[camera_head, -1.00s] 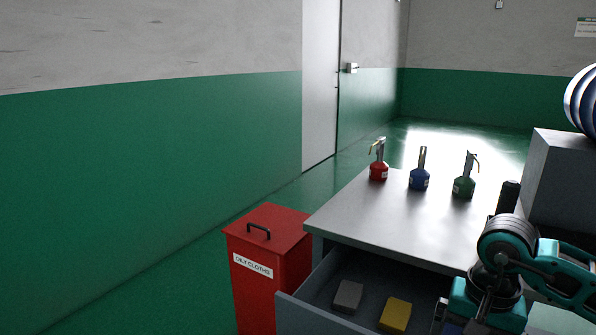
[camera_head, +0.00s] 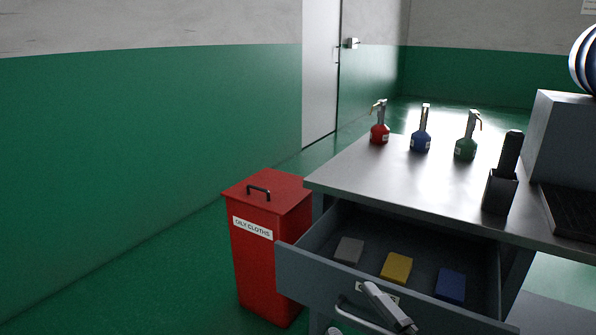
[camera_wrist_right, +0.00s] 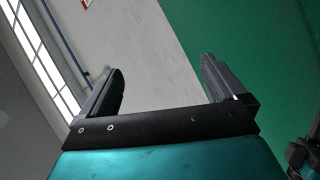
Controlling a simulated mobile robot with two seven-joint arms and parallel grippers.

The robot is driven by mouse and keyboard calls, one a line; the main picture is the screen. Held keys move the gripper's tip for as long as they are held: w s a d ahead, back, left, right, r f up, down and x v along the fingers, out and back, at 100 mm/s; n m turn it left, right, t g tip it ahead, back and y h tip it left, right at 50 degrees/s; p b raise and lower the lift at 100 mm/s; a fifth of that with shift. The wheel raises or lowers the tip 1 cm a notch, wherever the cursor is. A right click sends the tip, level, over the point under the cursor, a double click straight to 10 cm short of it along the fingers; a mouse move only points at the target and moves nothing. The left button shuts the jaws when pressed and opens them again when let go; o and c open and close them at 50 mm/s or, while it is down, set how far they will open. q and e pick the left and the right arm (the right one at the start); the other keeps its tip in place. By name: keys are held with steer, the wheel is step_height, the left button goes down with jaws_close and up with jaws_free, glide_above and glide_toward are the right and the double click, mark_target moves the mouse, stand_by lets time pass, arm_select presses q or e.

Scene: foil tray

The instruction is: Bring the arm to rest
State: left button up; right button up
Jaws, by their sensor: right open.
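My right gripper (camera_wrist_right: 162,70) shows in the right wrist view with its two dark fingers spread apart and nothing between them. In the head view, a grey part (camera_head: 387,307) in front of the open drawer (camera_head: 292,268) may be a piece of this gripper; most of the right arm is out of that view.
The drawer holds grey (camera_head: 349,250), yellow (camera_head: 396,267) and blue (camera_head: 450,285) blocks. Red, blue and green cans stand on the workbench (camera_head: 365,175), with a dark upright object in a holder (camera_head: 500,190). A red bin (camera_head: 262,275) stands left of the drawer.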

steer(key=s+d+f+m+g+h+b, duration=0.1)
steer(key=s+d+f+m+g+h, duration=0.15)
steer(key=f+m, duration=0.35)
steer(key=s+d+f+m+g+h, duration=0.1)
steer(key=s+f+m+g+h, duration=0.1)
steer(key=s+f+m, duration=0.45)
steer(key=s+d+f+m+g+h+b, duration=0.1)
steer(key=d+f+m+g+h, duration=0.15)
steer(key=f, duration=0.55)
arm_select(q)
steer(key=s+a+r+y+p, duration=0.1)
steer(key=a+r+p, duration=0.2)
steer(key=r+p, duration=0.6)
steer(key=p, duration=0.8)
steer(key=shift+s+r, duration=0.35)
steer(key=shift+r, duration=0.05)
arm_select(e)
step_height(320, 180, up, 12)
steer(key=s+d+m+h, duration=0.1)
steer(key=d, duration=0.1)
steer(key=shift+s+d+r, duration=0.15)
steer(key=shift+d+r, duration=0.05)
steer(key=shift+d, duration=0.15)
arm_select(q)
steer(key=shift+f, duration=0.1)
arm_select(e)
steer(key=shift+f, duration=0.1)
arm_select(q)
steer(key=shift+d, duration=0.1)
